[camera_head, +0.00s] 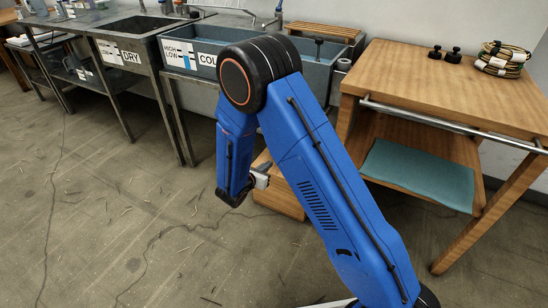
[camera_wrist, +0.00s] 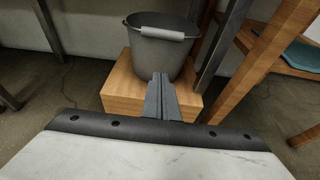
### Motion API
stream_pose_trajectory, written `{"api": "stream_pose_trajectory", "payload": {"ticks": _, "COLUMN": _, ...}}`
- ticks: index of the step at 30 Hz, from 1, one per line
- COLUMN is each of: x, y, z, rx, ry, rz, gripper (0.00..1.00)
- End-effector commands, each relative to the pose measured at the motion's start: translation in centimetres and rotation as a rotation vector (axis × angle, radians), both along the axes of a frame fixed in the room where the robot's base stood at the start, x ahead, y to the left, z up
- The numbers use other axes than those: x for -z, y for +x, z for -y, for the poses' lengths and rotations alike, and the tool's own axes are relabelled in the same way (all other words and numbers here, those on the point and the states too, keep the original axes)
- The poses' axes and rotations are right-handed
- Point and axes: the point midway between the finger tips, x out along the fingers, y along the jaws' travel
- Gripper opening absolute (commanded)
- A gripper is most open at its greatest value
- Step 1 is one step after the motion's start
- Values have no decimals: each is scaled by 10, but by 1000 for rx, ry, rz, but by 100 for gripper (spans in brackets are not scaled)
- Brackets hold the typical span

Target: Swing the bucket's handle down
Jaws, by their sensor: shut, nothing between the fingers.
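The grey bucket (camera_wrist: 150,55) stands upright on a wooden block in the wrist view. Its handle has a pale grey grip (camera_wrist: 168,33) that crosses the near side of the bucket just below the rim in the picture. I cannot tell at what angle the handle stands. My gripper (camera_wrist: 160,77) is shut and empty, its fingertips showing in front of the bucket's lower part, below the grip. Whether the fingers touch the bucket is unclear. In the head view my arm hides the bucket.
The wooden block (camera_wrist: 122,84) also shows in the head view (camera_head: 280,192). A wooden table (camera_head: 420,85) with a teal mat (camera_head: 420,172) on its lower shelf stands at the right. Metal sinks (camera_head: 140,25) line the back wall. The floor at left is open.

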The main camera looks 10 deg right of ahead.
Motion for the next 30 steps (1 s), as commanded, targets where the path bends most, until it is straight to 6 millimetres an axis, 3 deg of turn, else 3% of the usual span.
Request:
{"api": "stream_pose_trajectory", "payload": {"ticks": 17, "x": 30, "y": 72, "z": 53, "rx": 3, "ry": -1, "rz": 2, "gripper": 0}}
{"api": "stream_pose_trajectory", "payload": {"ticks": 24, "x": 5, "y": 86, "z": 62, "rx": 1, "ry": -1, "rz": 3, "gripper": 0}}
{"api": "stream_pose_trajectory", "payload": {"ticks": 30, "x": -3, "y": 90, "z": 65, "rx": 1, "ry": -1, "rz": 3, "gripper": 0}}
